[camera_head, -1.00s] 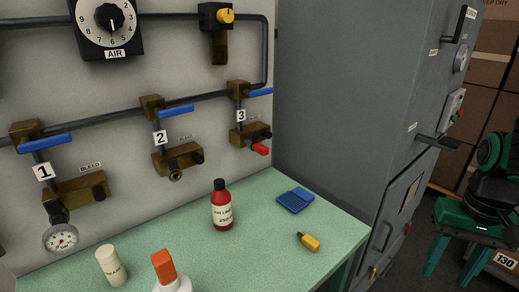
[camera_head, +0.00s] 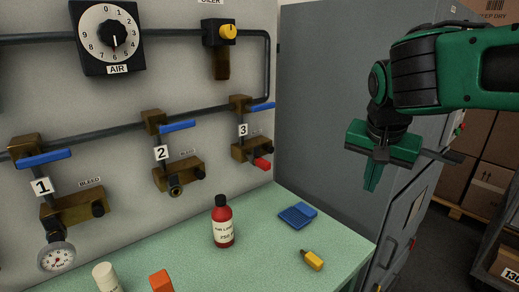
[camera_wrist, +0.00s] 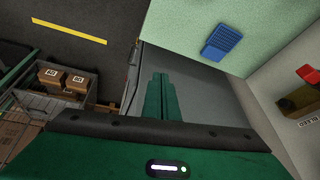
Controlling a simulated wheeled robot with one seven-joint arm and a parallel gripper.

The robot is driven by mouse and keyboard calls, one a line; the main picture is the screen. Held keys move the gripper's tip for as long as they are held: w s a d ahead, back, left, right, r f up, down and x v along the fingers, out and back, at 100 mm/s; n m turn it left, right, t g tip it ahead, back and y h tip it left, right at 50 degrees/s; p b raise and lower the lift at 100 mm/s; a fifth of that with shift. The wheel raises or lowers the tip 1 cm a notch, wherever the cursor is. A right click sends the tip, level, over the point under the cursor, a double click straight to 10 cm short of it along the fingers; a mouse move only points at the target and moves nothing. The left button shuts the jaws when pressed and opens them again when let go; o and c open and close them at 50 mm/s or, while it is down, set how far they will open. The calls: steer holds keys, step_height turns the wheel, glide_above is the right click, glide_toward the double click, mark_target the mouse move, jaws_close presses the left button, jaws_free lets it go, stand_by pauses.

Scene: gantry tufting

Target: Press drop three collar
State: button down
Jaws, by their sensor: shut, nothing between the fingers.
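Drop three is at the right end of the wall piping, marked by the label 3 (camera_head: 243,130). It has a blue lever (camera_head: 263,107) at the top and a brass block (camera_head: 245,149) below. A red collar (camera_head: 262,163) sits at the block's lower right end; it also shows at the right edge of the wrist view (camera_wrist: 308,75). My gripper (camera_head: 371,186) is in front of the grey cabinet, right of drop three and apart from it. Its fingers are together and empty, pointing down in the head view.
The grey cabinet (camera_head: 330,120) stands right of the wall. Drops one and two are to the left.

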steer(key=w+a+r+t, duration=0.1)
steer(key=w+a+r, duration=0.1)
steer(key=a, duration=0.5)
steer(key=w+a+r+m+t+y, duration=0.1)
steer(key=w+a+r, duration=0.1)
steer(key=a+r, duration=0.2)
steer(key=w+a+r+t, duration=0.1)
steer(key=a+r, duration=0.3)
steer(key=a, duration=0.7)
steer(key=shift+w+m+t+y, duration=0.3)
steer(key=shift+w+y, duration=0.1)
steer(key=shift+w, duration=0.15)
steer(key=shift+w+f, duration=0.1)
steer(key=shift+f, duration=0.05)
